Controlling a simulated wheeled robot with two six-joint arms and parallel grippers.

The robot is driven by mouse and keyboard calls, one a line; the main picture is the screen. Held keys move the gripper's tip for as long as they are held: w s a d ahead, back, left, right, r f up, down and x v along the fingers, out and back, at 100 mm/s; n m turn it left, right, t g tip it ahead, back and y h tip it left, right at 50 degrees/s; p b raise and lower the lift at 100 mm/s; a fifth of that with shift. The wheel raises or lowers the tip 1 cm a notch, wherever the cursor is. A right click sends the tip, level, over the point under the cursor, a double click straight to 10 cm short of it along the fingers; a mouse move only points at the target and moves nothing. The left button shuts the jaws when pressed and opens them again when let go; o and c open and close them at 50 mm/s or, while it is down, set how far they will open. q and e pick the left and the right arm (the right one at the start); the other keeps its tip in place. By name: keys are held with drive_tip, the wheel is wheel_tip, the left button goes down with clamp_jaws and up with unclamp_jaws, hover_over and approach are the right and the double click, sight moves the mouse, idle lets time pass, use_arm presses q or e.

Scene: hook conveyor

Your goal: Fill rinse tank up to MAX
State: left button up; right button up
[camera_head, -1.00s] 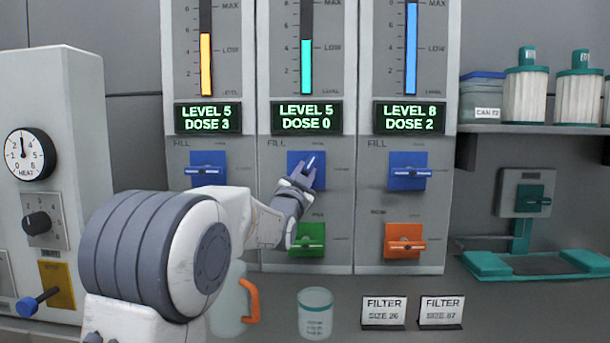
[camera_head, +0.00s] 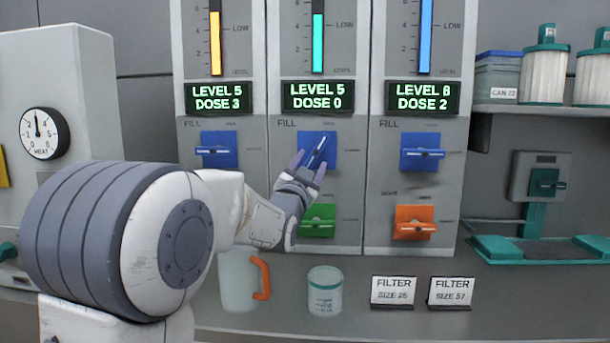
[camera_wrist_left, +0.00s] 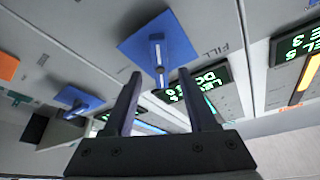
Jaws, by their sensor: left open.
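No rinse label is readable, and the MAX mark is out of the head view now. My left gripper (camera_head: 310,168) is open just in front of the plate's lower part. In the left wrist view, the handle (camera_wrist_left: 158,55) lies beyond and between the open fingers of the gripper (camera_wrist_left: 160,85), which appear not to grip it. My right gripper is not in view.
Side columns have blue FILL handles, left (camera_head: 218,150) and right (camera_head: 423,152). A green valve (camera_head: 318,220) sits below the middle one and an orange valve (camera_head: 414,222) at right. A jug (camera_head: 237,280), a beaker (camera_head: 324,291) and filter signs (camera_head: 392,291) stand on the counter.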

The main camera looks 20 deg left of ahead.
use_arm(q)
drive_tip(key=shift+v, duration=2.4)
idle(5.0)
